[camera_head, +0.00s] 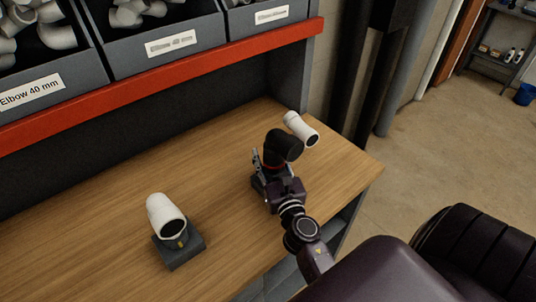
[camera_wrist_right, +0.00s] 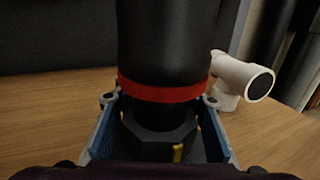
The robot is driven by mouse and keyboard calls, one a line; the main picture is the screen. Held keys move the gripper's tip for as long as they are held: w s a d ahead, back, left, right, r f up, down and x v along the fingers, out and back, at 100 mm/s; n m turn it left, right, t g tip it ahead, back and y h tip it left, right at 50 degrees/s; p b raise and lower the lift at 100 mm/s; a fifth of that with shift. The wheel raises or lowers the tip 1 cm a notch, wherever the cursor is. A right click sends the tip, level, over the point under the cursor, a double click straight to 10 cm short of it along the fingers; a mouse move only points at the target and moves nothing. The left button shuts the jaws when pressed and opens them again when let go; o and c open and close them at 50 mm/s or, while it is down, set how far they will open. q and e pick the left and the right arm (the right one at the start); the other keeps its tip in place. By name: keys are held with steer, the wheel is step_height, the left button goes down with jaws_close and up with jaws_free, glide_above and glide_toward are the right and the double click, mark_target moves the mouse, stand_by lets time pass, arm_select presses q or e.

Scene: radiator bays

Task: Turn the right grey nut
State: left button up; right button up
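The right nut is a dark grey hex nut (camera_wrist_right: 160,140) with a yellow mark, at the foot of a black elbow fitting with a red ring (camera_wrist_right: 160,88) in the right wrist view. That black elbow (camera_head: 283,145) also shows on the right part of the bench in the head view. My right gripper (camera_wrist_right: 160,103) has one finger on each side of the nut, with narrow gaps visible, so it looks open around it. In the head view, the right gripper (camera_head: 268,165) hides most of the nut. My left gripper is not in view.
A white elbow (camera_head: 165,214) on a dark grey block (camera_head: 180,253) stands at the left on the wooden bench (camera_head: 225,160). Another white elbow (camera_head: 297,127) stands close behind the black one. Labelled bins (camera_head: 165,40) sit above a red shelf edge (camera_head: 170,75).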

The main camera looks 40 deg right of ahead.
steer(key=c, duration=0.5)
steer(key=shift+w+f, duration=0.15)
steer(key=shift+c, duration=0.8)
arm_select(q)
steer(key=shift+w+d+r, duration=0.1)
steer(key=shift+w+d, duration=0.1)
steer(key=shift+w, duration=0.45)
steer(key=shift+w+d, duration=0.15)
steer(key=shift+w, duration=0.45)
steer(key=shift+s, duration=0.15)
